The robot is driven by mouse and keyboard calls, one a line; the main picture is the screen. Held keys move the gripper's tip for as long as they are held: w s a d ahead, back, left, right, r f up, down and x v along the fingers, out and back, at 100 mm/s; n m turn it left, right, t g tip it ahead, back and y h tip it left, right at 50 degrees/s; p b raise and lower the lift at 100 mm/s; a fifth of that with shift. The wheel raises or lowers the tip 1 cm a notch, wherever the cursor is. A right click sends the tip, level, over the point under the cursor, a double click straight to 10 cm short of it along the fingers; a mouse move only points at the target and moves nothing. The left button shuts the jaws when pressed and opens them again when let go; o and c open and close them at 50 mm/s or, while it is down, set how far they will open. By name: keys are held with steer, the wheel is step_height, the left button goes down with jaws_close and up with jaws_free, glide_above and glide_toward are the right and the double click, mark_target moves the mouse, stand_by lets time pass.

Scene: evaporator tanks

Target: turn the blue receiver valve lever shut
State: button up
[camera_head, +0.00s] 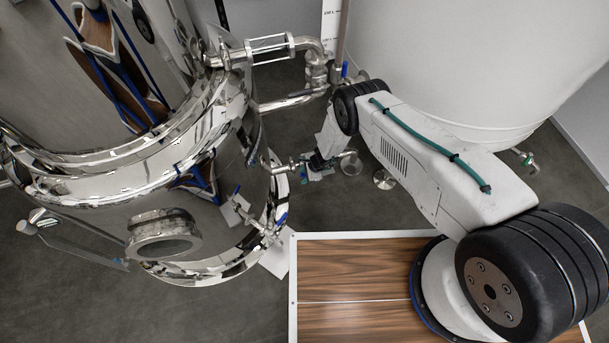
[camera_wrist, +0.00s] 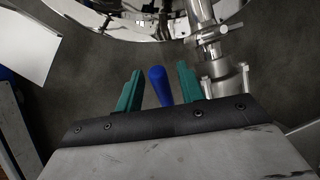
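A blue valve lever (camera_wrist: 160,86) stands between the two teal fingers of my gripper (camera_wrist: 159,90) in the wrist view. The fingers are open, and a gap shows on each side of the lever. The lever's lower end is hidden behind the gripper's dark front edge. In the head view my gripper (camera_head: 319,164) hangs low beside the steel pipe work between the two tanks.
A polished steel tank (camera_head: 110,165) stands at left and a large white tank (camera_head: 470,60) behind my arm. Other blue levers show at the upper pipe (camera_head: 345,69) and the tank's lower outlet (camera_head: 282,218). Steel pipe fittings (camera_wrist: 212,48) lie close beside the right finger. Grey floor is clear below.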

steer(key=shift+f, duration=0.1)
jaws_close()
